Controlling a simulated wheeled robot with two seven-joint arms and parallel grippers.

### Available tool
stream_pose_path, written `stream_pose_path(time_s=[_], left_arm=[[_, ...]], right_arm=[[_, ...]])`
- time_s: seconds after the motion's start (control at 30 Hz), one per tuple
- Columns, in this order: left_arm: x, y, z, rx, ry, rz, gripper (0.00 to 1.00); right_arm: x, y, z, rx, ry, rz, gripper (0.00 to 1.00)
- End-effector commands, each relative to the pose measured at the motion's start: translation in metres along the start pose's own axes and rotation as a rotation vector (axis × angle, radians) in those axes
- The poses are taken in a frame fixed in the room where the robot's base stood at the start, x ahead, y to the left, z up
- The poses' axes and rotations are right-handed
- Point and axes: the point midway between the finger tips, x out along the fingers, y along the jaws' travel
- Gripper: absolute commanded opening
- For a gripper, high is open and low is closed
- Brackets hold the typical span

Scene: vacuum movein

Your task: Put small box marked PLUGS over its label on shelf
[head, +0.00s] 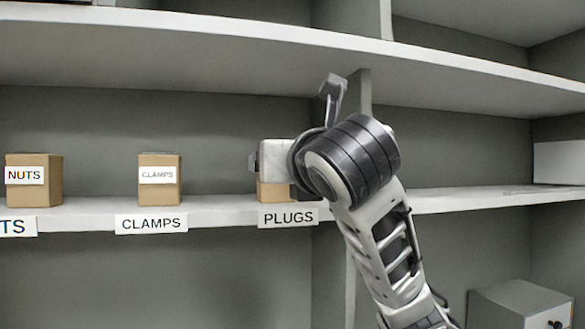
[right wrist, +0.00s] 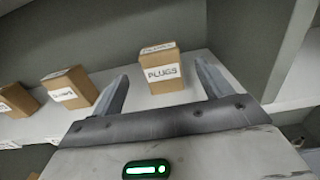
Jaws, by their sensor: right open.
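The small box marked PLUGS (right wrist: 162,72) stands upright on the shelf in the right wrist view, its label facing me. In the head view only its lower part (head: 274,192) shows, directly above the PLUGS shelf label (head: 289,217); my right arm hides the rest. My right gripper (right wrist: 163,88) is open, with one finger on each side of the box in the picture and gaps between fingers and box. In the head view the right gripper (head: 262,165) is in front of the box. My left gripper is not in view.
A CLAMPS box (head: 159,182) stands above its CLAMPS label (head: 151,224). A NUTS box (head: 34,182) stands farther left. The shelf board (head: 90,215) is clear between boxes. An upright divider (head: 357,130) is right of the PLUGS box, and an upper shelf (head: 200,60) is overhead.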

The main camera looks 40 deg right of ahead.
Motion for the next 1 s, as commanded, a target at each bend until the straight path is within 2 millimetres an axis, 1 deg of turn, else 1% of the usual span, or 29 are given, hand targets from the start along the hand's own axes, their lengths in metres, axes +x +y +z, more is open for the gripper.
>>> stream_pose_path(time_s=[0.03,0.13,0.3,0.5,1.0], left_arm=[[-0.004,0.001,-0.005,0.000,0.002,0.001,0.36],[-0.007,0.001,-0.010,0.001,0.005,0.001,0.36],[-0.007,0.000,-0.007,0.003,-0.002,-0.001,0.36],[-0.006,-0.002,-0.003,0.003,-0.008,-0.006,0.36],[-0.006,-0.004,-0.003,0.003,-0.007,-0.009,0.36]], right_arm=[[-0.008,-0.001,0.006,-0.004,-0.010,-0.003,0.78],[-0.016,-0.001,0.006,-0.005,-0.011,-0.002,0.78],[-0.024,-0.001,0.002,-0.003,-0.002,-0.002,0.78],[-0.025,0.000,0.000,-0.001,0.001,-0.001,0.78],[-0.025,0.000,0.000,-0.001,0.000,0.000,0.78]])
